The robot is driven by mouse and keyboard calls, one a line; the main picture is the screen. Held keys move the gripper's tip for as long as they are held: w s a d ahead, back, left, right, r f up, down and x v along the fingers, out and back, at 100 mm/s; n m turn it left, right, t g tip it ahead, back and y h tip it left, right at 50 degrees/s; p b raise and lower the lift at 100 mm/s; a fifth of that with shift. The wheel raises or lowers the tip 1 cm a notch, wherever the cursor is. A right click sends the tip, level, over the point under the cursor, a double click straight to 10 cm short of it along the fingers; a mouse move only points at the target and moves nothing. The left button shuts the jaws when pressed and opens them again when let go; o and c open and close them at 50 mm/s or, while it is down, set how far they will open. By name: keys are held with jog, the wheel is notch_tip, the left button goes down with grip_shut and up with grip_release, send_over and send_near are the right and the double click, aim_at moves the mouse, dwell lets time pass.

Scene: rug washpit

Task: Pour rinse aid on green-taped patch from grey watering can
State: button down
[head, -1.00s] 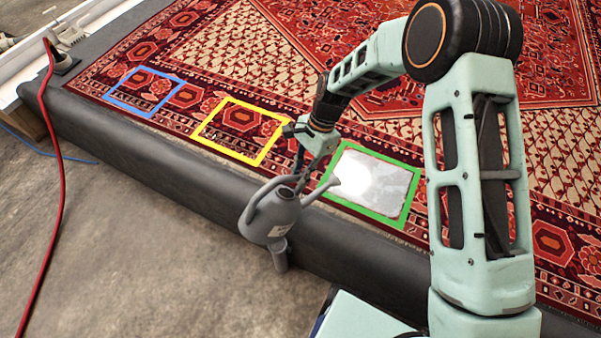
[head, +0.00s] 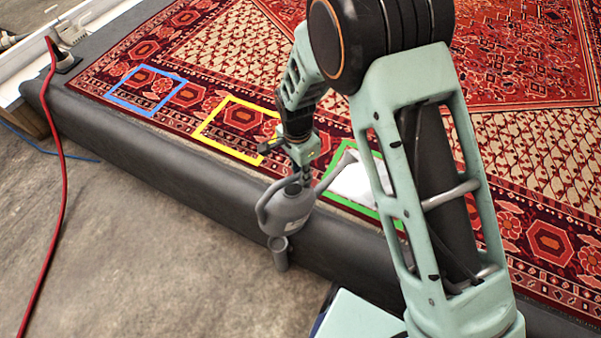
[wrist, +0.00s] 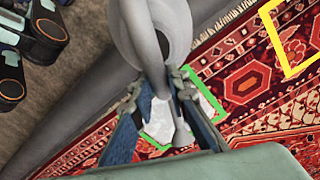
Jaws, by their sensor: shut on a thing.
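The grey watering can (head: 288,213) hangs from my gripper (head: 302,180), which is shut on it near its top. The can's body is beside the patch, over the dark border, and looks roughly upright. Its spout points right and up, with the tip at the patch's left edge in the head view. The green-taped patch (head: 362,212) has a pale, whitish inside. My arm hides its right part. No liquid stream is visible.
A yellow-taped square (head: 205,122) and a blue-taped square (head: 145,90) lie to the left on the red patterned rug (head: 350,118). A dark padded edge (head: 150,160) borders the rug. A grey cylinder (head: 280,257) shows below the can. A red hose (head: 62,190) runs across the floor at left.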

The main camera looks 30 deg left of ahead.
jog(key=shift+a+r+t+h+b, duration=0.1)
jog(key=shift+r+t+h+b, duration=0.2)
jog(key=shift+t, duration=0.35)
jog(key=shift+r+t+h+b, duration=0.1)
jog(key=shift+t+h+b, duration=0.2)
jog(key=shift+t, duration=0.35)
jog(key=shift+r, duration=0.1)
jog(key=shift+w+r, duration=0.1)
